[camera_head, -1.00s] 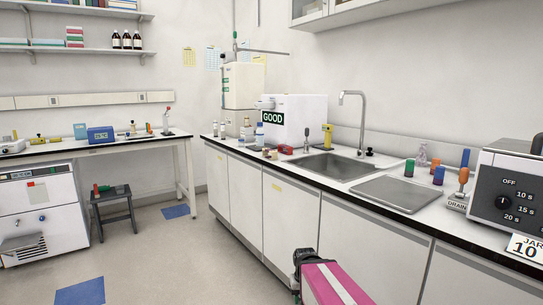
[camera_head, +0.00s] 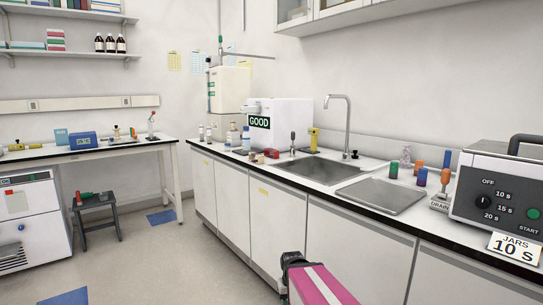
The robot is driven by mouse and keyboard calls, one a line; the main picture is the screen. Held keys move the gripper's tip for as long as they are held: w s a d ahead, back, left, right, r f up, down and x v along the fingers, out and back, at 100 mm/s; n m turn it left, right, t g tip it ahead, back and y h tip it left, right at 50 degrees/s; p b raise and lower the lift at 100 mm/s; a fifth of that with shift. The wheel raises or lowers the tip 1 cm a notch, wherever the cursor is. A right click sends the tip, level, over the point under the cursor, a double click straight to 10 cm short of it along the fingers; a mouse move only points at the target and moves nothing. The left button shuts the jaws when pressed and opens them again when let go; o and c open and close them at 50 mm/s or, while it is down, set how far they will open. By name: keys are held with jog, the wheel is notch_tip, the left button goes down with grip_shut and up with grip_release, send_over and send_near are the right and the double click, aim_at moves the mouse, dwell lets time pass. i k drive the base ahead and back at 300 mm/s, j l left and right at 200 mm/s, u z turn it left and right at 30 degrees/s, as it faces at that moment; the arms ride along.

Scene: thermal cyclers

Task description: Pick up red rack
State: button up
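No rack can be made out for certain in this view. Small red and brownish blocks (camera_head: 265,155) sit on the long counter, left of the sink; they are too small to tell whether one is a red rack. A red and green item (camera_head: 84,195) lies on the dark stool at the left. Part of my arm (camera_head: 318,284), pink with a white stripe and a dark end, shows at the bottom, in front of the counter's cabinets. My gripper's fingers do not show.
The long counter (camera_head: 345,209) holds a sink (camera_head: 320,170), bottles, coloured tubes and a grey dial box (camera_head: 500,200) at the right. A stool (camera_head: 97,212) stands by the left bench (camera_head: 60,153). The floor between bench and counter is open.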

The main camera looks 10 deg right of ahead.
aim_at(276, 155)
jog(key=i+j+z, duration=0.1)
jog(key=i+j, duration=0.9)
jog(key=j, duration=0.25)
jog(key=i+l+z, duration=0.05)
